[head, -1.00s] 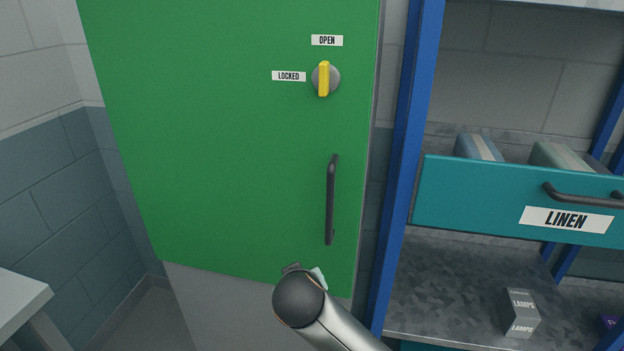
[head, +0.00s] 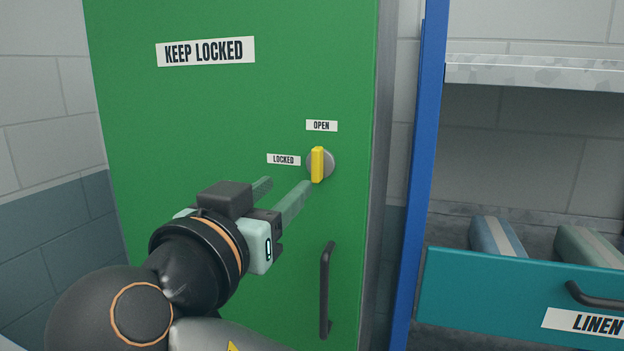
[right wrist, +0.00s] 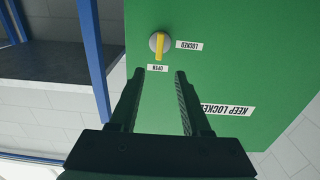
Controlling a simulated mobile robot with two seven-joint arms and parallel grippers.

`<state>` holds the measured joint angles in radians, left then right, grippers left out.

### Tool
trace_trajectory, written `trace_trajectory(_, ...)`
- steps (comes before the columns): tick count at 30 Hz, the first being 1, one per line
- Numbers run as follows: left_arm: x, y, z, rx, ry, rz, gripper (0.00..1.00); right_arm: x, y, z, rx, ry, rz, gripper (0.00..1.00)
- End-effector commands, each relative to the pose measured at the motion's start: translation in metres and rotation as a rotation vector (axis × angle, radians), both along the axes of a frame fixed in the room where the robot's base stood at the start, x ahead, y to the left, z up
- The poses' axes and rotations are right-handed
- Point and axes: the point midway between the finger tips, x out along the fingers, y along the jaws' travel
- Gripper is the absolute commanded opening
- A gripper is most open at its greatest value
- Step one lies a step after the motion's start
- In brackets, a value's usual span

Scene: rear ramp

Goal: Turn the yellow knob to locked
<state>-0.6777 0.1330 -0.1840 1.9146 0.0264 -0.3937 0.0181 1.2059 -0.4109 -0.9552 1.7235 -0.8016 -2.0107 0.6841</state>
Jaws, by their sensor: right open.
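The yellow knob (head: 317,165) sits on a round grey plate on the green door (head: 220,120). Its bar stands upright, in line with the OPEN label (head: 321,126) above it. The LOCKED label (head: 284,159) is to its left. My right gripper (head: 284,186) is in front of the door, left of and slightly below the knob, open and empty. In the right wrist view the knob (right wrist: 160,45) shows beyond the two spread fingers (right wrist: 154,74), with nothing between them. My left gripper is not in view.
A black door handle (head: 327,290) is below the knob. A blue shelf post (head: 419,160) stands right of the door. A teal LINEN drawer (head: 480,290) holds packets at lower right. A KEEP LOCKED sign (head: 205,51) is at the door's upper part.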

Motion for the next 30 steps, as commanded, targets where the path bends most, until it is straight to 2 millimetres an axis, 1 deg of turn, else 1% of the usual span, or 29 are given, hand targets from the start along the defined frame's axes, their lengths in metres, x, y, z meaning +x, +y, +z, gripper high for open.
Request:
trace_trajectory(1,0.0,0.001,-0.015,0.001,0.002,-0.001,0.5,0.002,-0.001,-0.006,0.001,-0.003,-0.002,0.47)
trace_trajectory(9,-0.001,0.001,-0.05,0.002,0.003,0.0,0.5,0.011,-0.005,-0.005,0.004,-0.001,0.002,0.47)
trace_trajectory(11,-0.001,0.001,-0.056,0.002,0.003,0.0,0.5,0.014,-0.006,-0.004,0.003,0.0,0.001,0.47)
trace_trajectory(16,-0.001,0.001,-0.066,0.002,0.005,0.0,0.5,0.038,-0.016,0.0,0.003,-0.001,-0.003,0.47)
trace_trajectory(17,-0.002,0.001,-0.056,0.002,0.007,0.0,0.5,0.041,-0.016,0.007,-0.001,-0.004,-0.001,0.47)
trace_trajectory(18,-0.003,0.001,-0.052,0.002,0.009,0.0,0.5,0.045,-0.016,0.008,-0.003,-0.004,0.002,0.47)
trace_trajectory(23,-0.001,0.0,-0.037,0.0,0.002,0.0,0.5,0.062,-0.024,0.007,0.0,0.001,-0.004,0.47)
trace_trajectory(24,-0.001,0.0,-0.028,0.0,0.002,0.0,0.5,0.063,-0.022,0.011,-0.001,-0.003,0.003,0.47)
trace_trajectory(30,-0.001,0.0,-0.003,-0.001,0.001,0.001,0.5,0.075,-0.023,0.011,-0.002,-0.006,0.009,0.47)
